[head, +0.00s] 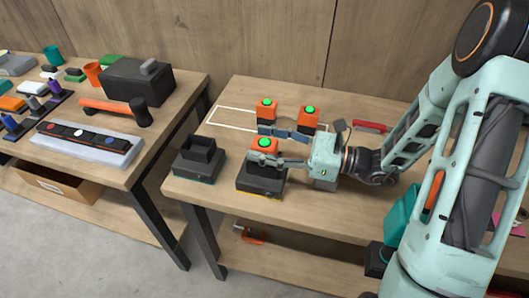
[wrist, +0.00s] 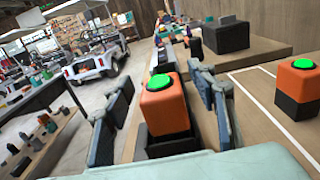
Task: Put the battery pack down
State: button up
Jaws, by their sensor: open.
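An orange and black battery pack (head: 264,146) with a green button on top sits upright in a black holder (head: 260,181) with a yellow base edge. In the wrist view the same battery pack (wrist: 163,108) stands between my fingers, its lower part inside the holder (wrist: 150,150). My gripper (head: 265,143) is open, with one finger on each side of the pack; a gap shows beside the right finger in the wrist view. Two similar packs, a left one (head: 266,111) and a right one (head: 309,118), stand at the white outlined rectangle (head: 222,122) behind.
An empty black holder (head: 197,163) with a teal edge stands to the left on the same table (head: 225,200). A red-handled item (head: 370,126) lies behind my wrist. A second table at left holds a black box (head: 138,82), an orange-handled hammer (head: 115,108) and several small things.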

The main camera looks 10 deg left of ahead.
jog(key=shift+c, duration=0.2)
jog(key=c, duration=1.3)
grip_shut()
jog(key=shift+r, duration=0.1)
